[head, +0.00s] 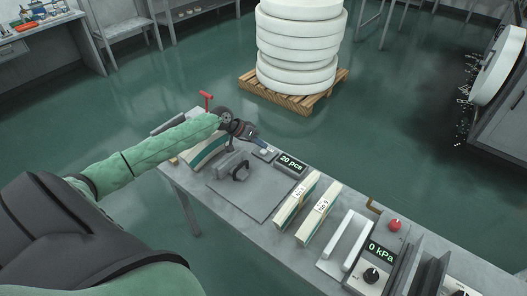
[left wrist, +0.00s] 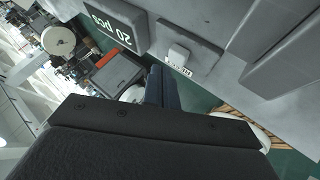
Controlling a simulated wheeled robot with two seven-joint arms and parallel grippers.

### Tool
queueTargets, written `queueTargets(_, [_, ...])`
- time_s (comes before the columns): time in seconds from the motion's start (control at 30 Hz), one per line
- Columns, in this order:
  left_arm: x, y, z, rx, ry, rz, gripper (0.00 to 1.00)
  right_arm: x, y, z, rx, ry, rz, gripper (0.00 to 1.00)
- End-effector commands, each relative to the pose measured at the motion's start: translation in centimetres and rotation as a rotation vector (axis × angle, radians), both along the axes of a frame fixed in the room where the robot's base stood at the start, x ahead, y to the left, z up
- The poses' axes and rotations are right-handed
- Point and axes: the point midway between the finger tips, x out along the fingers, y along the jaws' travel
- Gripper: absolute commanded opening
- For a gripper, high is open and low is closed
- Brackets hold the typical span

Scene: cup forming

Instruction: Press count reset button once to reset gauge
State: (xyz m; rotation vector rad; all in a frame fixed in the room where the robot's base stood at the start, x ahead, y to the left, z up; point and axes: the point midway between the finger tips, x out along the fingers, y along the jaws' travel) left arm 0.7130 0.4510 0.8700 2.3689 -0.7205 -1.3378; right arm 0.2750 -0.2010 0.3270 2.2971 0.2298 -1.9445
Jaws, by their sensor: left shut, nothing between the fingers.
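The gauge (head: 291,163) is a dark box on the grey bench, reading "20 pcs". It also shows at the upper left of the left wrist view (left wrist: 112,27), turned. Beside it is a small grey panel with a pale square button (left wrist: 178,56) and a small label too small to read. My left gripper (head: 263,146) is shut and empty, its fingertips over the panel area beside the gauge, partly hiding it in the head view. In the left wrist view the closed fingers (left wrist: 162,72) lie close to the button; I cannot tell whether they touch it. My right gripper is out of view.
A red-handled lever (head: 206,97) stands behind my arm. White rings (head: 297,45) are stacked on a pallet beyond.

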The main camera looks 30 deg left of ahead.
Motion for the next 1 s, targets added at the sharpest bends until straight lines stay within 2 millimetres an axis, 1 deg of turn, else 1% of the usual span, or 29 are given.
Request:
queueTargets(0.67, [0.00, 0.00, -0.04, 0.000, 0.000, 0.000, 0.00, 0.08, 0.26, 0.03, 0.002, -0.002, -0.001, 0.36])
queueTargets(1.0, [-0.02, -0.01, -0.84, 0.000, 0.001, 0.001, 0.00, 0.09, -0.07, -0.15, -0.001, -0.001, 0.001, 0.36])
